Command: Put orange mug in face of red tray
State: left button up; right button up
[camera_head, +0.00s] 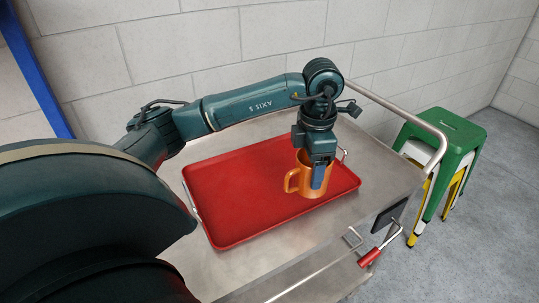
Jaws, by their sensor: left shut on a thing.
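The orange mug (292,183) is upright over the right part of the red tray (236,192). Its handle points to the left. My left gripper (318,178) comes down from above and is shut on the mug, with a finger showing against its front side. I cannot tell whether the mug's base touches the tray. The red tray lies on a metal cart top (386,177). My right gripper does not show.
A strip of bare cart top runs in front of the tray and to its right. A metal push rail (402,112) bounds the cart's right end. Stacked stools (447,147) stand on the floor at the right. A white block wall rises behind the cart.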

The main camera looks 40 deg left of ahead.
pick_arm(q)
jog(key=w+a+r+n, duration=0.2)
jog(key=a+n, duration=0.4)
jog(key=n, duration=1.1)
notch_tip(320, 180, down, 9)
jog(key=shift+f+p, duration=0.1)
jog(key=shift+p, duration=0.65)
jog(key=shift+s, duration=0.1)
jog(key=shift+f, duration=0.2)
jog(key=o, duration=1.2)
jog(key=shift+c, duration=0.2)
notch_tip(320, 180, up, 12)
jog(key=b, duration=0.1)
jog(key=shift+r, duration=0.25)
jog(key=shift+f, duration=0.1)
